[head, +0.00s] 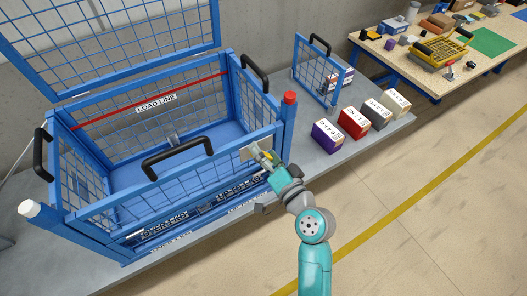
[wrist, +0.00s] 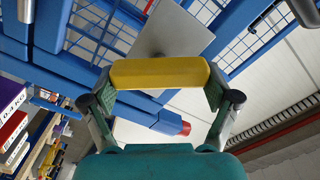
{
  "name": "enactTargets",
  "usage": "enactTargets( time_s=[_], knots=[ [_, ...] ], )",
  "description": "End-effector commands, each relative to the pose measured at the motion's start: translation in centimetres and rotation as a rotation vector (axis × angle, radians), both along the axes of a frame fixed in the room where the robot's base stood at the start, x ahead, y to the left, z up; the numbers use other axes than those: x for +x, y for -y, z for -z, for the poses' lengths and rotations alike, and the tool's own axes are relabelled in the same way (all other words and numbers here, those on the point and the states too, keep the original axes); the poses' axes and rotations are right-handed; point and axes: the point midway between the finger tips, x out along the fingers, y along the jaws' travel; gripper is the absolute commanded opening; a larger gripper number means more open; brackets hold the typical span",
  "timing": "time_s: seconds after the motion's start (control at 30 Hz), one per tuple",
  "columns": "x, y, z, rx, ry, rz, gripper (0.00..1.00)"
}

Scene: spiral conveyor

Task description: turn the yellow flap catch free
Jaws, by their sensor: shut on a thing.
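The yellow flap catch (wrist: 160,73) lies crosswise between my gripper's fingers in the wrist view, with a grey plate (wrist: 172,35) behind it. In the head view the catch (head: 271,156) is a small yellow patch at the front right corner of the blue mesh cage (head: 280,140). My gripper (wrist: 160,88) is shut on the catch, one finger at each end of it. In the head view my gripper (head: 268,161) partly hides the catch and the plate. The catch's exact angle is hard to tell there.
The cage's mesh lid (head: 120,40) stands open at the back. A red-capped post (head: 289,100) rises close to my gripper. Several small boxes (head: 352,122) stand on the grey bench (head: 330,160) to the right. Open floor (head: 420,200) lies in front.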

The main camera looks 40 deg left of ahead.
Motion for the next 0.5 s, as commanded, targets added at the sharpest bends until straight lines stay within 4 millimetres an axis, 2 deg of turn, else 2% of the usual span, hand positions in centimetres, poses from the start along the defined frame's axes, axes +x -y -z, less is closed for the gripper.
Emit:
enactTargets(
  time_s=[0.5],
  knots=[
    [0.23, 0.13, 0.48, 0.171, -0.415, 0.002, 0.52]
  ],
)
